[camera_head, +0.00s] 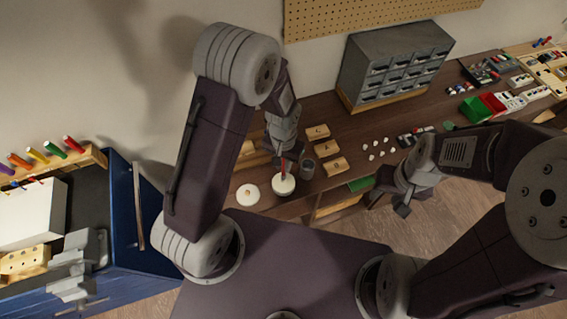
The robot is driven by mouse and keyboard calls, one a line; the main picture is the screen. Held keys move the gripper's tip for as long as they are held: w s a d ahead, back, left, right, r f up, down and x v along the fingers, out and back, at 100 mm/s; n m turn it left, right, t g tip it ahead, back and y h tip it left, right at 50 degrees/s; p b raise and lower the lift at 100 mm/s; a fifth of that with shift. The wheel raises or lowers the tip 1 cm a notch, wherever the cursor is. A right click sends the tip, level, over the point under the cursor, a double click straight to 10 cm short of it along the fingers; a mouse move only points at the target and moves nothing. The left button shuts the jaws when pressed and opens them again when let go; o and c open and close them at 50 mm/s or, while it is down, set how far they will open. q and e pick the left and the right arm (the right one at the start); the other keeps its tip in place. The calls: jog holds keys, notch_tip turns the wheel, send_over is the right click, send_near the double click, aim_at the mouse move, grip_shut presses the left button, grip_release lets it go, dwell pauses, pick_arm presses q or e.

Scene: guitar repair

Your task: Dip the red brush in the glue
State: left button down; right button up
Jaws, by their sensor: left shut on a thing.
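My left gripper (282,153) points down above the workbench and is shut on the red brush (283,169). The brush is roughly upright, and its lower end meets the white opening of the glue pot (285,187). I cannot tell how deep the tip sits, as the bristles are hidden. A round white lid (247,195) lies on the bench just left of the pot. My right gripper (390,202) hangs in front of the bench edge, away from the pot. Its fingers look apart, with nothing seen between them.
A dark grey cup (307,169) stands close right of the pot. Wooden blocks (334,166) and several small white pieces (372,148) lie farther right. A grey drawer cabinet (396,62) stands at the back. A blue cart (122,220) with a rack of coloured handles is at left.

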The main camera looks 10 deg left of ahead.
pick_arm(q)
notch_tip(320, 180, up, 6)
jog(key=p, duration=0.4)
jog(key=shift+f, duration=0.3)
